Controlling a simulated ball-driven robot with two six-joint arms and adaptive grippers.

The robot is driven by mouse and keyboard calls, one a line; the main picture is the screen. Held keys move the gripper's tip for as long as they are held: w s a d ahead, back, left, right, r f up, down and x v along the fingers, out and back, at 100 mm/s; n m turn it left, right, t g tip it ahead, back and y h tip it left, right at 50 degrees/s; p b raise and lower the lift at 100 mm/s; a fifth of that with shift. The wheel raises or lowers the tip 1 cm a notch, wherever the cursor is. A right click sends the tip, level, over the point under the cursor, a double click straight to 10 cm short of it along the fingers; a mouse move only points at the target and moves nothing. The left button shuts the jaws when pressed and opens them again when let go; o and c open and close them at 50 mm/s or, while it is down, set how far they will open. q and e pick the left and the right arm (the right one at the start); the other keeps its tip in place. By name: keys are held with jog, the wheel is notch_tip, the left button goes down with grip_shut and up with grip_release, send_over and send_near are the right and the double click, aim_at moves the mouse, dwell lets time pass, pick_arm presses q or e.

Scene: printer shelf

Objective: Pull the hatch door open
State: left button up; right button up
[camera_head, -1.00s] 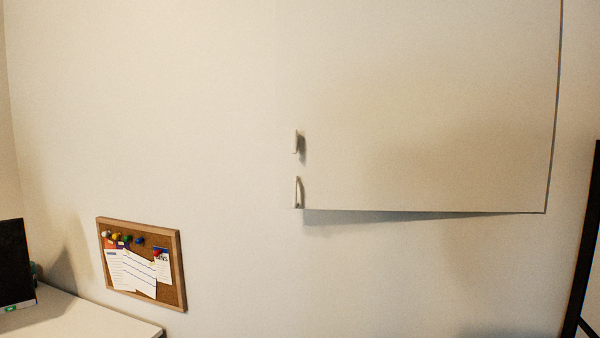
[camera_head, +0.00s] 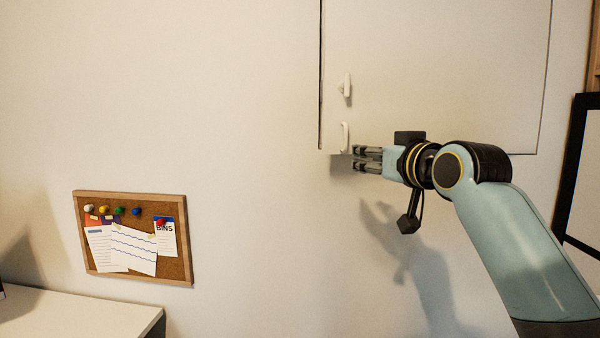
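The hatch door (camera_head: 440,70) is a flat, pale panel in the wall at the upper right of the head view. A thin dark line runs down its left edge, and I cannot tell whether it stands slightly ajar. A white upper handle (camera_head: 345,86) and a white lower handle (camera_head: 344,137) sit near its left edge. My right gripper (camera_head: 355,158) is just below and right of the lower handle, in front of the door's bottom edge. Its dark fingers point left, apart and empty. I cannot tell whether they touch the door. My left gripper is out of view.
A corkboard (camera_head: 180,262) with papers and pins hangs on the wall at the lower left. A white tabletop (camera_head: 75,315) is at the bottom left. A dark-framed object (camera_head: 570,175) stands at the right edge. The wall between corkboard and hatch is clear.

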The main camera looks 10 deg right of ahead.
notch_tip(320, 180, up, 2)
jog(key=p, duration=0.2)
send_near(349, 135)
jog(key=shift+t, duration=0.4)
jog(key=w+a, duration=0.1)
jog(key=w, duration=0.2)
jog(key=w+a, duration=0.1)
jog(key=w, duration=0.1)
jog(key=shift+w+a+f, duration=0.2)
jog(key=shift+a+f, duration=0.05)
jog(key=shift+a, duration=0.1)
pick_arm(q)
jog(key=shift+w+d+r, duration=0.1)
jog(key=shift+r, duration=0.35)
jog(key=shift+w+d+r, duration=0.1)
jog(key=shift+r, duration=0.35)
pick_arm(e)
jog(key=shift+w+a, duration=0.1)
jog(key=shift+w, duration=0.1)
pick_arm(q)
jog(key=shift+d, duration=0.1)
pick_arm(e)
grip_shut()
